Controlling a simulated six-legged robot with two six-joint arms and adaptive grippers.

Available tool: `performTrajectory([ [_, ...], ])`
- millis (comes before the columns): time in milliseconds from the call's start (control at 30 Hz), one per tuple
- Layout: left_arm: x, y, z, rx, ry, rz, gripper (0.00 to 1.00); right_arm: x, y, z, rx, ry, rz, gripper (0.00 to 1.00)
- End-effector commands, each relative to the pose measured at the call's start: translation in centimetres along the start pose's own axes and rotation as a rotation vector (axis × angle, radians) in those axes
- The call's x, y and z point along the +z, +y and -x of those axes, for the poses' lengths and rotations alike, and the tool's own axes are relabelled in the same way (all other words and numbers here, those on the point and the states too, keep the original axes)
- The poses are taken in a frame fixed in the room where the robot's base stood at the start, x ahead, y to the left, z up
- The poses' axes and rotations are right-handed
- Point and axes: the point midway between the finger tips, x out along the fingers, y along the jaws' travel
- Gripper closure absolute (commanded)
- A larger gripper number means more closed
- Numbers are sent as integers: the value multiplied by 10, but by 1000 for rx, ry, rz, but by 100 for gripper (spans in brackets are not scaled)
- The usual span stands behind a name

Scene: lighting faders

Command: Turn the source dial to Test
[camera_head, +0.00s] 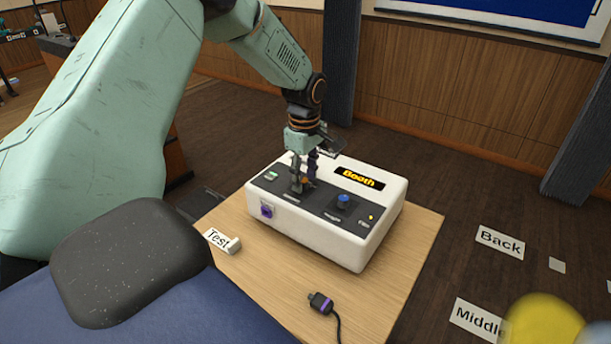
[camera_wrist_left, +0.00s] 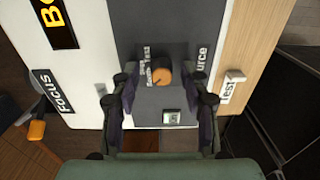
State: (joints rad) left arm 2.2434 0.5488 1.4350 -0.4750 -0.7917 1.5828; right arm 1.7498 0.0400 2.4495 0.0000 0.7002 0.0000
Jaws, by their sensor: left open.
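The white control box labelled Booth (camera_head: 376,238) stands on a wooden table. Its orange source dial (camera_wrist_left: 162,74) shows clearly in the left wrist view, beside small white lettering that includes "Test"; in the head view it is mostly hidden by the gripper. I cannot tell surely where the dial points. My left gripper (camera_head: 303,183) is over the dark panel at the dial. In the left wrist view the left gripper (camera_wrist_left: 162,84) is open, with one finger on each side of the dial and visible gaps. My right gripper is not in view.
A blue knob (camera_head: 343,200) is on the same panel, and a purple socket (camera_head: 266,210) is on the box's side. A Test card (camera_head: 219,239) and a cable plug (camera_head: 320,302) lie on the table (camera_head: 404,290). Back (camera_head: 500,242) and Middle (camera_head: 479,318) signs lie at the right.

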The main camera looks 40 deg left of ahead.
Motion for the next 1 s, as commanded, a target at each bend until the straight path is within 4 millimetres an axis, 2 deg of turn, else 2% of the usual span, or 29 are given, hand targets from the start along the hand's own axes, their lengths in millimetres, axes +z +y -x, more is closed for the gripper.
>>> performTrajectory([
  [233,0,2,0,1,1,0,55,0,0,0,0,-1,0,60],
  [767,0,2,0,1,1,0,100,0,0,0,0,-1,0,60],
  [1000,0,2,0,1,2,-5,100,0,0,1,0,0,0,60],
])
